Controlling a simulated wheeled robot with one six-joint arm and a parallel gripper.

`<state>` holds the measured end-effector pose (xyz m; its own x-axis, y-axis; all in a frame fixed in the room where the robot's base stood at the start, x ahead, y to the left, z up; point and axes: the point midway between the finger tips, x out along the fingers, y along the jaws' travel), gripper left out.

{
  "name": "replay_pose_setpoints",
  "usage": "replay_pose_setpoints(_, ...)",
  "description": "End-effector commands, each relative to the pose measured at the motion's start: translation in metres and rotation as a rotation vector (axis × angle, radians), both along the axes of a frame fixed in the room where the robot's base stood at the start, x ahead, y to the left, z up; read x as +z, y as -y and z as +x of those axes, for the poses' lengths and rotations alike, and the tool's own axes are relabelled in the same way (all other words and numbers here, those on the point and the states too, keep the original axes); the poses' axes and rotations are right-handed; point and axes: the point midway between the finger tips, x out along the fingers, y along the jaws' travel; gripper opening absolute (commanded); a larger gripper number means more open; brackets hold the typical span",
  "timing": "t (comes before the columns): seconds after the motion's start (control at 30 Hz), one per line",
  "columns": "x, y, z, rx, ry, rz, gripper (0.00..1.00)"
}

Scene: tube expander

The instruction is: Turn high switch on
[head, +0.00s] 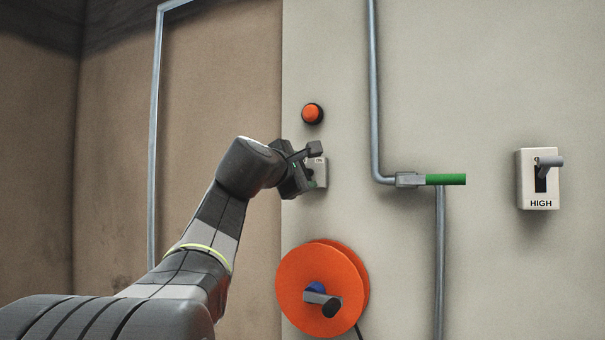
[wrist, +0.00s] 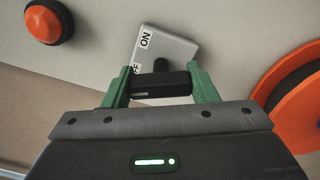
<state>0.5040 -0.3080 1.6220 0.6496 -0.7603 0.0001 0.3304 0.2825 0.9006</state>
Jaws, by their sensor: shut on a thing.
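The switch labelled HIGH (head: 525,180) is a pale box on the right part of the wall in the head view. Its grey lever (head: 551,161) juts out from the upper part of a dark slot. My gripper (head: 308,177) is far to its left, at a small switch plate (head: 319,166). In the wrist view this plate (wrist: 173,45) carries the word ON and a partly hidden second label. The green fingers of my gripper (wrist: 161,82) are shut on a black bar (wrist: 162,86) in front of the plate.
An orange button (head: 312,113) is above my gripper. An orange reel (head: 345,272) with a grey handle is below it. A pipe with a green-handled valve (head: 445,179) stands between my gripper and the HIGH switch. The wall right of the pipe is mostly clear.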

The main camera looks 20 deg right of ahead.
Motion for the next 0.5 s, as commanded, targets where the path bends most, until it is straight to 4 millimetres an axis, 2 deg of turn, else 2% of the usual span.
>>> replay_pose_setpoints(0.5,-0.0044,0.0005,0.0002,-0.001,0.329,0.283,0.30)
